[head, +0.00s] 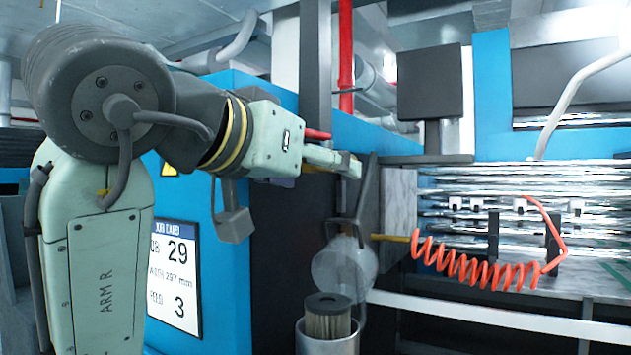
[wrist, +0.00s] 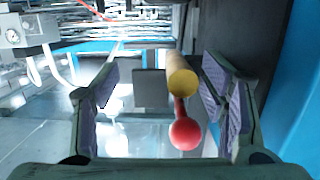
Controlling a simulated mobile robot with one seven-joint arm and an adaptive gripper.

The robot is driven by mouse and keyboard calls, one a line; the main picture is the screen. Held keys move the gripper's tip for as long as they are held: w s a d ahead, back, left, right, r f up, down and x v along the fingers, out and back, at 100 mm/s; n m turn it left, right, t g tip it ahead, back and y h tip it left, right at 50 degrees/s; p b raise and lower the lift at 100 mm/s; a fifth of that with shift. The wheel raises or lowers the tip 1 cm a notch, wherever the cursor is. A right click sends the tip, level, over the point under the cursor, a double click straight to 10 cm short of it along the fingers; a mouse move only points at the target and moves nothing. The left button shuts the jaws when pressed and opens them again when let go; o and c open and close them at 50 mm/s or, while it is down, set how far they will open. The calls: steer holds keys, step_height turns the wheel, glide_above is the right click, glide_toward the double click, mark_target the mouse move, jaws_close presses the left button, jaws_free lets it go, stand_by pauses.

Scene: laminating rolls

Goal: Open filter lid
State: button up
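My gripper (head: 343,164) reaches out from the left in the head view, above the filter canister. In the wrist view my gripper (wrist: 162,78) is open, its two padded fingers wide apart. A yellow cylinder (wrist: 182,76) with a red ball (wrist: 185,133) shows between the fingers, closer to the right one; I cannot tell whether it touches. A round translucent disc (head: 344,272), apparently the filter lid, stands tilted up at the canister (head: 328,340). A dark-capped pleated filter (head: 327,316) shows in the canister's open top. I cannot tell how the ball connects to the lid.
An orange coiled hose (head: 480,268) hangs right of the canister, near a thin yellow rod (head: 390,237). Shiny rollers (head: 470,190) fill the machine behind it. A blue panel with a job card (head: 174,262) stands at the left. A white rail (head: 500,318) crosses at lower right.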

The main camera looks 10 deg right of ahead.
steer(key=shift+s+a+r, duration=0.15)
steer(key=shift+s+r, duration=0.15)
steer(key=shift+r, duration=0.3)
steer(key=shift+s+a+r, duration=0.15)
steer(key=shift+s+r, duration=0.2)
steer(key=shift+r, duration=0.2)
steer(key=shift+s+a+r, duration=0.15)
steer(key=shift+s+r, duration=0.15)
steer(key=shift+r, duration=0.3)
steer(key=shift+c, duration=0.3)
